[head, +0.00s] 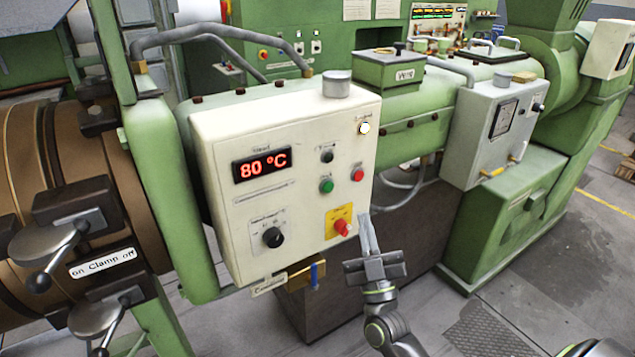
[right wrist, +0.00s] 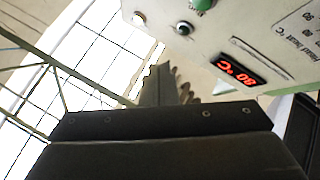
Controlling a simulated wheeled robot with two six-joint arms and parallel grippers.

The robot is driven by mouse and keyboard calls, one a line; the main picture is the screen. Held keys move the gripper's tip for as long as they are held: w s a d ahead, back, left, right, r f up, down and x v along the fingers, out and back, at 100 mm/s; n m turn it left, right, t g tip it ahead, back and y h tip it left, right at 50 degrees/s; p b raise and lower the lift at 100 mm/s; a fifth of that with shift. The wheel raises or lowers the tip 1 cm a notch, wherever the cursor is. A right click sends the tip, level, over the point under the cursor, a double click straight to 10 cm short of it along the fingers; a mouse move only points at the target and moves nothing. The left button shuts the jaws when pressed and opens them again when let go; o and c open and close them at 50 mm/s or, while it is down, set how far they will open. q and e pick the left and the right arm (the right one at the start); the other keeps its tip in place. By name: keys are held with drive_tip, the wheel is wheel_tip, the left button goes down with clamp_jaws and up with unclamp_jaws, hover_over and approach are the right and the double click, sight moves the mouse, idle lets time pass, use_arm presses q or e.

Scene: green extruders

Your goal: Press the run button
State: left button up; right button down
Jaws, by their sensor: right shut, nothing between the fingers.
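A cream control box (head: 222,158) faces me in the head view. A round green button (head: 326,185) sits in its middle, with a red button (head: 357,174) to its right and a small black knob (head: 327,156) above. Their labels are too small to read. The green button also shows cut off at the top of the right wrist view (right wrist: 203,4). My right gripper (head: 367,218) is shut and empty, fingers pointing up, just right of the box's lower right edge, below the green button and apart from it. My left gripper is not in view.
A red mushroom button (head: 342,228) on a yellow plate lies close left of my right fingertips. The display (head: 262,165) reads 80 °C. A black dial (head: 272,237) and a lit lamp (head: 364,128) are also on the box. Open floor (head: 440,300) lies at lower right.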

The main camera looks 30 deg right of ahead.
sight(328, 187)
drive_tip(key=shift+s+r, duration=0.15)
drive_tip(key=w+b, duration=0.2)
drive_tip(key=w, duration=0.7)
drive_tip(key=shift+a, duration=0.35)
idle(1.9)
drive_tip(key=shift+w, duration=0.35)
drive_tip(key=shift+w, duration=0.4)
idle(0.5)
drive_tip(key=shift+s, duration=0.1)
drive_tip(key=shift+s+p, duration=0.45)
drive_tip(key=shift+s, duration=0.3)
